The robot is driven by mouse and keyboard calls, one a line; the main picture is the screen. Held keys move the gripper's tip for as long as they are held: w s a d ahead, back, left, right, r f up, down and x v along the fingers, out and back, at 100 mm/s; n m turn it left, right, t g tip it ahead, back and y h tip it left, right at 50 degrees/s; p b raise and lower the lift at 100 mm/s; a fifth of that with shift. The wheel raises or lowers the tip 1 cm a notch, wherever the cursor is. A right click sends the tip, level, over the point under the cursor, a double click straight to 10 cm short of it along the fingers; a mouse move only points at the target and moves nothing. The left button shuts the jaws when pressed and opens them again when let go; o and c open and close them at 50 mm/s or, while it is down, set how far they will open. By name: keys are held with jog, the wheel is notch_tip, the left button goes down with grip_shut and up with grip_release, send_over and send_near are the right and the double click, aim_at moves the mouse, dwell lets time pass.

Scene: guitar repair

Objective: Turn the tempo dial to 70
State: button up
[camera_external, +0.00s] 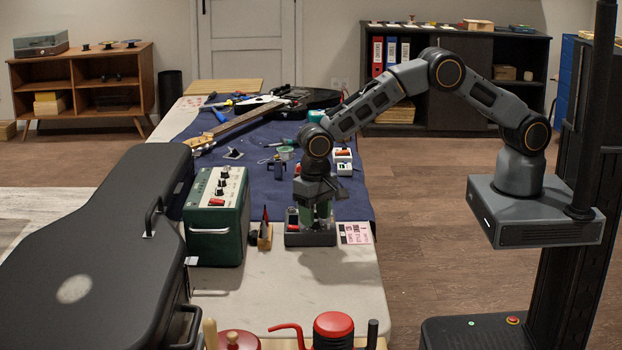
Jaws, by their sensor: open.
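A small dark device (310,240) sits at the front edge of the blue cloth, beside the green amplifier. A red part shows at its left end. My gripper (316,212) points down directly over it and is open. I cannot tell whether the fingers touch anything.
A green amplifier (215,215) with knobs stands left of the device, beside a black guitar case (95,255). A small wooden holder (265,237) stands between amplifier and device. A printed card (355,233) lies right. A guitar (240,122) lies behind. The front tabletop (330,283) has clear room.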

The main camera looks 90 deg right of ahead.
jog(key=shift+f, duration=0.5)
jog(key=shift+c, duration=0.3)
grip_shut()
